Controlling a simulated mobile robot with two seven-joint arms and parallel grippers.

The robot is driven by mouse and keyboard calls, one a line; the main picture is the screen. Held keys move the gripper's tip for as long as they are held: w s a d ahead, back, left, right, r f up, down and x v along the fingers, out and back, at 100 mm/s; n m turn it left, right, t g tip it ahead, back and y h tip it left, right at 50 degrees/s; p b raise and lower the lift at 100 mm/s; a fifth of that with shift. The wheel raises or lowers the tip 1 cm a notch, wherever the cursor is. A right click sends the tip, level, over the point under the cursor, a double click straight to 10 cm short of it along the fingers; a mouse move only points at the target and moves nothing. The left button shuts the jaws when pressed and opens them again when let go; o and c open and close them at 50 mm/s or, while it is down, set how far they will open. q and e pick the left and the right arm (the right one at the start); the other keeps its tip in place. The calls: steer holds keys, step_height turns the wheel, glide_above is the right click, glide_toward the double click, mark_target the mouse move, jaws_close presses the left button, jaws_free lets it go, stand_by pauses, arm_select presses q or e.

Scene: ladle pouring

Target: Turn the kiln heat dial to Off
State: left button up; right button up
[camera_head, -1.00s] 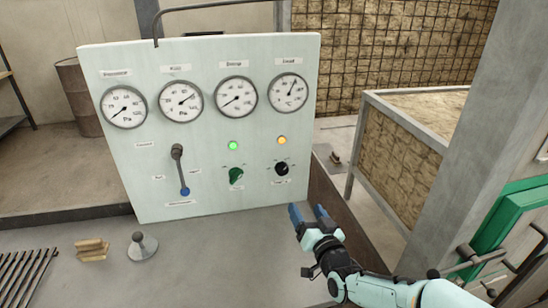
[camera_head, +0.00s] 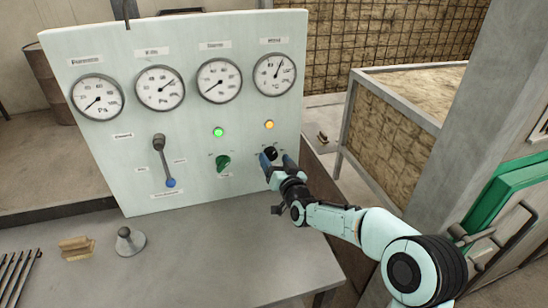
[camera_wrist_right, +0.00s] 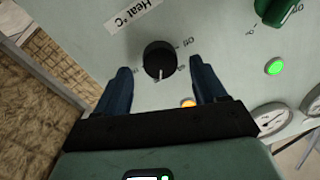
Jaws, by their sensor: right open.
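The heat dial is a black round knob (camera_head: 271,153) on the pale control panel (camera_head: 110,160), below the amber lamp (camera_head: 269,125). In the right wrist view the dial (camera_wrist_right: 159,60) shows under a "Heat °C" label (camera_wrist_right: 132,14), with "Off" printed at its upper right. Its white pointer mark faces down toward my gripper, not at "Off". My right gripper (camera_head: 276,160) is open, and its two blue fingers (camera_wrist_right: 161,85) stand on either side of the dial, with gaps visible. My left gripper is not in view.
A green knob (camera_head: 223,163) and a lit green lamp (camera_head: 218,132) sit left of the dial. A lever with a blue end (camera_head: 170,182) is farther left. Several gauges line the panel top. A metal weight-like object (camera_head: 130,242) and wooden blocks (camera_head: 76,248) lie on the bench.

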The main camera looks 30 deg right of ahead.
steer(key=shift+w+d, duration=0.1)
steer(key=shift+w, duration=0.75)
steer(key=c, duration=1.1)
steer(key=shift+o, duration=0.2)
